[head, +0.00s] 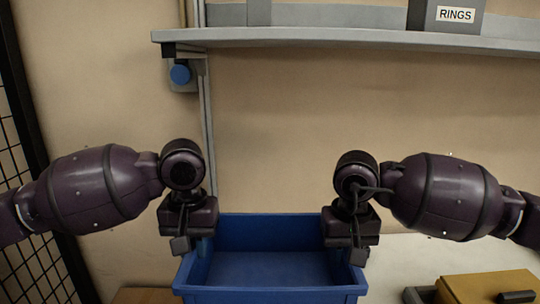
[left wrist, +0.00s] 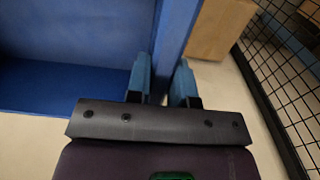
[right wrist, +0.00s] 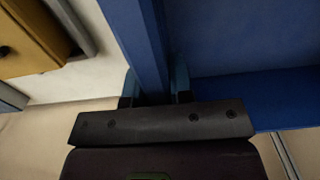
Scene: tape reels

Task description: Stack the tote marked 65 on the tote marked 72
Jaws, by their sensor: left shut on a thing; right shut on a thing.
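A blue open tote (head: 265,296) is at the bottom middle of the head view, its inside empty as far as it shows. No number shows on it, so I cannot tell whether it is the 65 or the 72. My left gripper (head: 190,246) is shut on its left wall, which also shows between the fingers in the left wrist view (left wrist: 175,35). My right gripper (head: 352,255) is shut on its right wall, seen in the right wrist view (right wrist: 140,45). The tote's underside is hidden, and I cannot tell what is below it. No second tote is visible.
A pale surface (head: 405,262) lies right of the tote, with a yellow-brown box (head: 490,286) on it. A brown box (left wrist: 222,28) and black wire mesh (left wrist: 285,70) are on the left side. A grey shelf (head: 350,42) with a bin labelled RINGS (head: 447,16) hangs above.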

